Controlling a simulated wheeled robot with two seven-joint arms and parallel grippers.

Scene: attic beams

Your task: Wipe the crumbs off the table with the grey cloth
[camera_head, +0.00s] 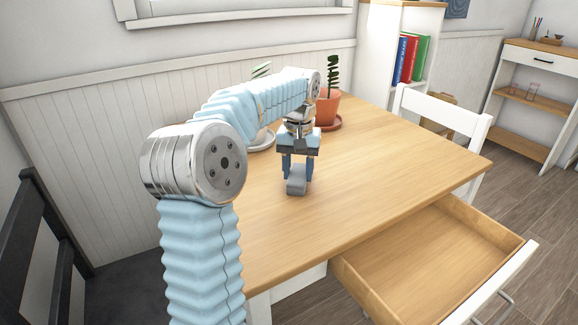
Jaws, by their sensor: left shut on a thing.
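My left gripper (297,168) points down over the wooden table (400,165), near its middle. It is shut on the grey cloth (296,187), a small grey block shape between the fingers, low at the tabletop. I cannot tell whether the cloth touches the wood. No crumbs can be made out on the visible part of the table. My left arm hides the left part of the tabletop. My right gripper is not in view.
A potted plant (326,110) on a saucer stands behind the gripper. Another white pot (262,139) is partly hidden by my arm. An open, empty drawer (425,262) juts out at the front right. A white chair (440,112) stands at the table's far right. The right tabletop is clear.

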